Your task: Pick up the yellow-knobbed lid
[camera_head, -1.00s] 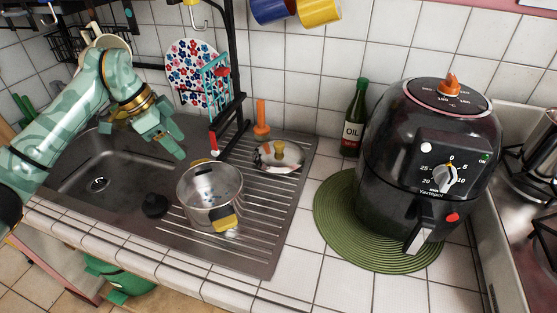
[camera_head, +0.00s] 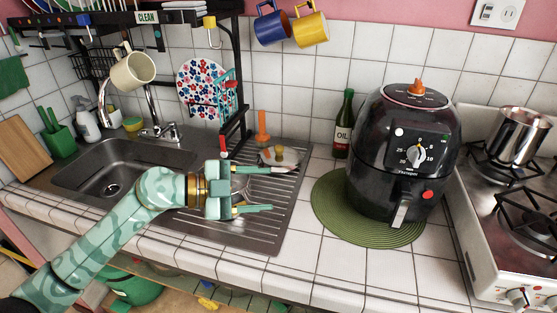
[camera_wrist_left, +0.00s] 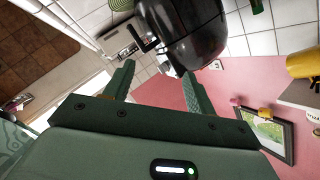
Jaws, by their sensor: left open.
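The lid (camera_head: 269,159) is metallic with a yellow knob (camera_head: 279,150) and lies on the drainboard by the back wall. My left gripper (camera_head: 283,188) is open and empty, its fingers pointing right over the drainboard. In the head view its upper finger overlaps the lid's lower edge; I cannot tell whether they touch. The left wrist view shows the open fingers (camera_wrist_left: 158,85) with nothing between them, and the lid does not show there. The pot is mostly hidden behind my left gripper. My right gripper is not in view.
A black air fryer (camera_head: 408,150) stands on a green round mat (camera_head: 335,215) to the right. An oil bottle (camera_head: 343,125) and an orange-handled utensil (camera_head: 262,125) stand near the lid. A black rack post (camera_head: 231,60) rises to the left. Mugs (camera_head: 272,27) hang above.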

